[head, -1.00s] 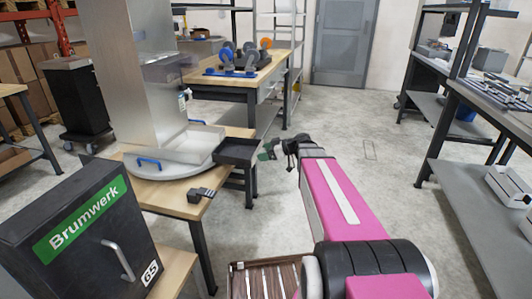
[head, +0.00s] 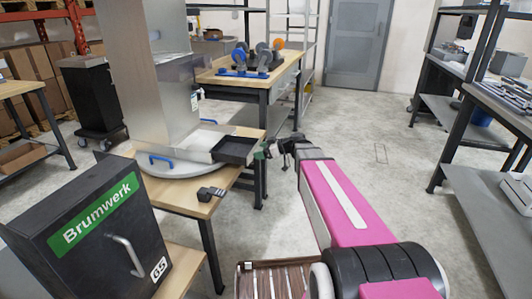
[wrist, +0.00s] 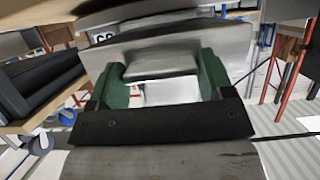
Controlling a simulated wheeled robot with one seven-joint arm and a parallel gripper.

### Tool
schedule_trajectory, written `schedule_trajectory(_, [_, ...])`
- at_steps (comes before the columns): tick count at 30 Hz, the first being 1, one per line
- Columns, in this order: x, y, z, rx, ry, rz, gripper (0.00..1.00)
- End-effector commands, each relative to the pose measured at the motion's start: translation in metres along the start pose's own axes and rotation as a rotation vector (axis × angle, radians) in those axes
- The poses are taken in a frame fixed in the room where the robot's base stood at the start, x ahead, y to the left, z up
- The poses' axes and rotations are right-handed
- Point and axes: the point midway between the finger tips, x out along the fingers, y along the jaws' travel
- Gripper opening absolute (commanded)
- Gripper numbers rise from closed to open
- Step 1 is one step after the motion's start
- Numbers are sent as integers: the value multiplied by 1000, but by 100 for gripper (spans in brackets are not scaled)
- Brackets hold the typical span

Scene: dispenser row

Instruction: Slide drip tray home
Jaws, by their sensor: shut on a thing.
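The drip tray (head: 234,149) is a shallow black open box in the head view. It sits level at the right side of the steel dispenser, its inner end against the pale metal ledge (head: 188,143). My gripper (head: 266,151) is at the tray's outer right end. In the wrist view my gripper's green fingers (wrist: 166,88) are shut on a grey piece (wrist: 160,62) at the tray's front. The tray's inner end and the exact grip contact are hard to make out.
The dispenser (head: 150,75) stands on a round grey base (head: 180,171) with blue handles on a wooden table (head: 190,199). A small black block (head: 211,193) lies near the table's front edge. A black Brumwerk box (head: 92,235) stands nearer left. Floor to the right is clear.

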Motion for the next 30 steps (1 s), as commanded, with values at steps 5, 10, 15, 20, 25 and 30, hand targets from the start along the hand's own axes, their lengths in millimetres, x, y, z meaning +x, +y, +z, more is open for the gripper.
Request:
schedule_trajectory(5, [12,0,-5,0,2,-1,17])
schedule_trajectory(10, [23,0,-9,0,2,0,17])
schedule_trajectory(15, [34,0,-13,1,2,-2,17])
schedule_trajectory(20, [44,0,-16,1,2,0,17])
schedule_trajectory(25, [55,0,-20,0,2,-1,17])
schedule_trajectory(30, [66,0,-24,0,2,-1,17])
